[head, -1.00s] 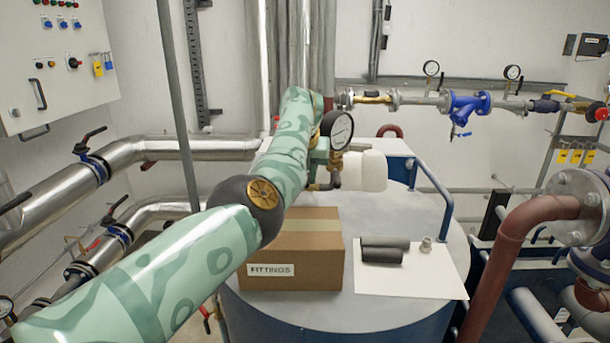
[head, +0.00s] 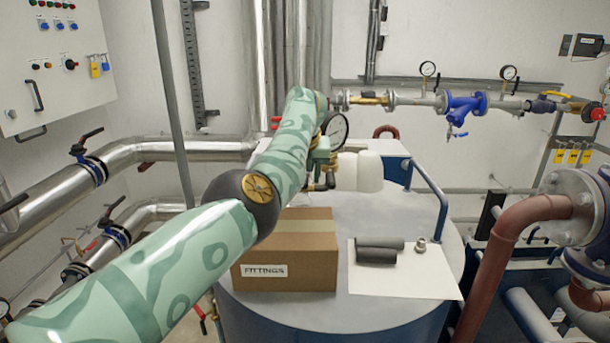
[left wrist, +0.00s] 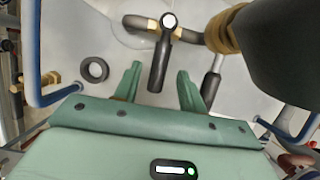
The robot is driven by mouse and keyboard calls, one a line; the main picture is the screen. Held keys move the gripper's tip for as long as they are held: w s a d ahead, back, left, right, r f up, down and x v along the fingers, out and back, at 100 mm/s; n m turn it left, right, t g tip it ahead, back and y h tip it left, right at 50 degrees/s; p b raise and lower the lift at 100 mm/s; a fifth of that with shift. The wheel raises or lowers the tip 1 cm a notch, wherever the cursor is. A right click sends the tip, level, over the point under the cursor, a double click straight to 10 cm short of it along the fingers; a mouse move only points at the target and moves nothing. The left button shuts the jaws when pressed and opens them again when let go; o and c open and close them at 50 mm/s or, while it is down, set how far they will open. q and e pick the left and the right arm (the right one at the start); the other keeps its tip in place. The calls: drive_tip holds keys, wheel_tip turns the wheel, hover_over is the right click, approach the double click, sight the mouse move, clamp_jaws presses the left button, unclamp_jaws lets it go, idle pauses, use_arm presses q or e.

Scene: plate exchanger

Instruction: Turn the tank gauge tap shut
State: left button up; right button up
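The tank gauge (head: 336,130) is a round white dial in a dark case above the tank, beside my left gripper (head: 322,158) in the head view. In the left wrist view the gauge is a large dark shape (left wrist: 285,60) with a brass fitting (left wrist: 224,32) at upper right. The tap's black lever (left wrist: 161,66) points towards my left gripper (left wrist: 159,74) from a bright round pivot. The gripper's two green fingers are apart, one on each side of the lever's end, with visible gaps. In the head view my arm and gripper hide the tap. My right gripper is out of view.
The tank top (head: 400,215) holds a FITTINGS box (head: 285,262), a white sheet (head: 400,283) with dark rolls (head: 378,250), and a white container (head: 360,172). A blue rail (head: 430,185) curves at right.

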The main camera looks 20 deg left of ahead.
use_arm(q)
drive_tip(key=v, duration=1.6)
drive_tip(key=shift+r, duration=0.2)
drive_tip(key=shift+f, duration=0.1)
